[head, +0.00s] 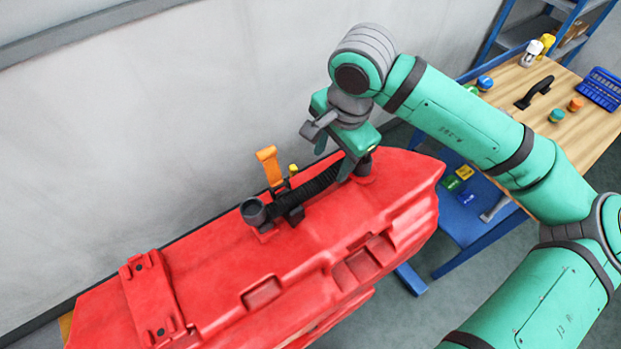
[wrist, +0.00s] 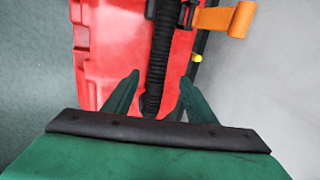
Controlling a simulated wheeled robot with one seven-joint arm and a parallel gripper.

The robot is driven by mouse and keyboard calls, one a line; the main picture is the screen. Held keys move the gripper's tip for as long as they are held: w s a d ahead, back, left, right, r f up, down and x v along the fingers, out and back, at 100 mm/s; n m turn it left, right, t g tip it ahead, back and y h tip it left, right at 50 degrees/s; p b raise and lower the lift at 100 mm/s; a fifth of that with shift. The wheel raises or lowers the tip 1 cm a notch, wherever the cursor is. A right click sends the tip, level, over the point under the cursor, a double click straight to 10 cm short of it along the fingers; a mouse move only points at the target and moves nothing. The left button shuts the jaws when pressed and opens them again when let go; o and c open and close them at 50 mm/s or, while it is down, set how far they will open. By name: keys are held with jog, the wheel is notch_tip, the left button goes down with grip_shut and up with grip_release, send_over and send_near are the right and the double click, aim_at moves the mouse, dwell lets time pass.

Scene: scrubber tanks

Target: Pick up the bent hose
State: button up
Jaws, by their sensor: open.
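The bent hose (head: 309,189) is black and ribbed. It lies along the top of the red tank (head: 220,262), between a grey round port (head: 253,211) and a fitting near my gripper. In the wrist view the hose (wrist: 160,60) runs down the middle of the red tank (wrist: 115,50). My gripper (head: 345,165) is over the hose's right end in the head view. In the wrist view its two green fingers (wrist: 156,95) are apart, one on each side of the hose, with the hose between them. I cannot tell whether they touch it. The hose's near end is hidden behind my gripper.
An orange strap or lever (head: 269,166) stands beside the hose, also in the wrist view (wrist: 224,19), with a small yellow knob (head: 293,168). The wall is close behind the tank. A wooden workbench (head: 545,105) with small parts and a blue basket (head: 601,88) stands right.

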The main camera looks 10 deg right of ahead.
aim_at(329, 174)
jog(key=f, duration=0.2)
jog(key=shift+s+a+f, duration=0.15)
jog(key=shift+a+f, duration=0.1)
jog(key=shift+f, duration=0.1)
jog(key=shift+w+d+f, duration=0.1)
jog(key=shift+w+f, duration=0.05)
jog(key=shift+f, duration=0.75)
jog(key=shift+w+a+f, duration=0.1)
jog(key=shift+w+f, duration=0.1)
jog(key=shift+f, duration=0.65)
jog(key=shift+w+d+f, duration=0.1)
jog(key=shift+w+f, duration=0.05)
jog(key=shift+f, duration=0.75)
grip_shut()
jog(key=shift+r, duration=0.15)
